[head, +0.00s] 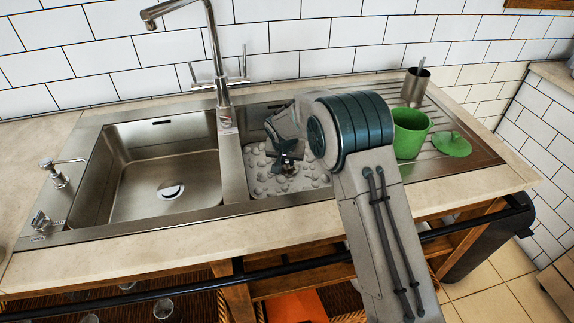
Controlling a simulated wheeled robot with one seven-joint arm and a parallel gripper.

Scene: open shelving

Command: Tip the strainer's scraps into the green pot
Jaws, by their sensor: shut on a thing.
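My gripper (281,155) reaches down into the right sink basin (232,160), partly hidden by my own arm. It is shut on a small dark, metallic thing (287,169), which looks like the strainer, low in the basin. I cannot make out any scraps in it at this size. The green pot (409,140) stands upright and uncovered on the ribbed drainboard, right of my arm. Its left edge is close behind my arm in this view. A green lid (451,145) lies on the drainboard to the right of the pot.
The right basin's floor is pale with many whitish lumps. The left basin (160,185) is empty but for its drain. A tall faucet (217,60) rises behind the divider. A metal cup (415,86) with a utensil stands behind the pot. A soap dispenser (56,174) is at left.

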